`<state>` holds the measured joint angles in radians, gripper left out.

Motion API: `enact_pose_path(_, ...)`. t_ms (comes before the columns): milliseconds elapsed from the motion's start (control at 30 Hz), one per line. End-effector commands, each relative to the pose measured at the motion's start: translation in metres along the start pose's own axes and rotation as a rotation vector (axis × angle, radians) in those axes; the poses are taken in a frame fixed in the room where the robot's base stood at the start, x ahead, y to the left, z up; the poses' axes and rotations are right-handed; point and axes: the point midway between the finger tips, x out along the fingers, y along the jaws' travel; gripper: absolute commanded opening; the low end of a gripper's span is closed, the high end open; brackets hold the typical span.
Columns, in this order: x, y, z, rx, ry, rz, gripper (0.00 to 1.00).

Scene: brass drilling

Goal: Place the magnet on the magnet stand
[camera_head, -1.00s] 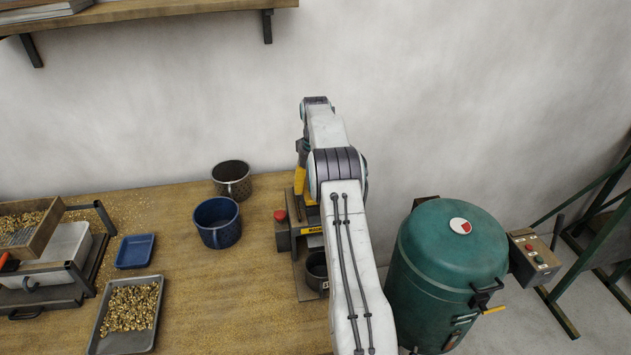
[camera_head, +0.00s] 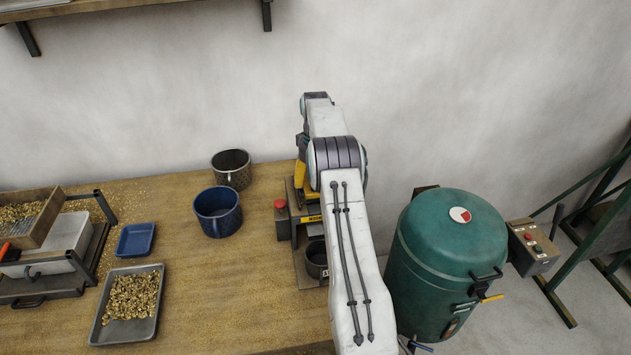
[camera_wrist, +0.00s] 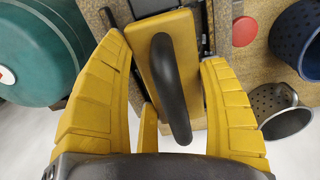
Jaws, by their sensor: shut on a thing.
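The magnet (camera_wrist: 143,62) shows in the wrist view as a yellow block with a black arched handle (camera_wrist: 170,90). My gripper (camera_wrist: 167,52) has its two ribbed yellow fingers on either side of it and is shut on it. In the head view my arm hides most of the gripper; only a bit of yellow (camera_head: 300,172) shows at its left edge, and I cannot tell whether that is finger or magnet. I cannot make out the magnet stand for certain in either view.
Beside my arm stands a machine with a red button (camera_head: 280,204) and a dark cup (camera_head: 316,262). Left of it are a blue mug (camera_head: 217,211) and a perforated mug (camera_head: 232,169). A green drum (camera_head: 450,265) stands at the right. The wall is close behind.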

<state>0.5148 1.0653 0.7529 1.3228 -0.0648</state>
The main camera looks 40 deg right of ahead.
Motion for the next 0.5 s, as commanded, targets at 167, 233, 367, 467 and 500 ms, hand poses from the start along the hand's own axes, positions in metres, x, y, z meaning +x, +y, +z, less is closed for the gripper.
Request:
enact_pose_path(167,0.0014,0.0,-0.0005,0.0,0.003,0.0,0.34)
enact_pose_path(233,0.0026,0.0,-0.0005,0.0,0.003,0.0,0.34)
enact_pose_path(367,0.0049,0.0,-0.0005,0.0,0.003,0.0,0.34)
enact_pose_path(467,0.0066,0.0,-0.0005,0.0,0.002,0.0,0.34)
enact_pose_path(500,0.0072,0.0001,-0.0005,0.0,0.002,0.0,0.34)
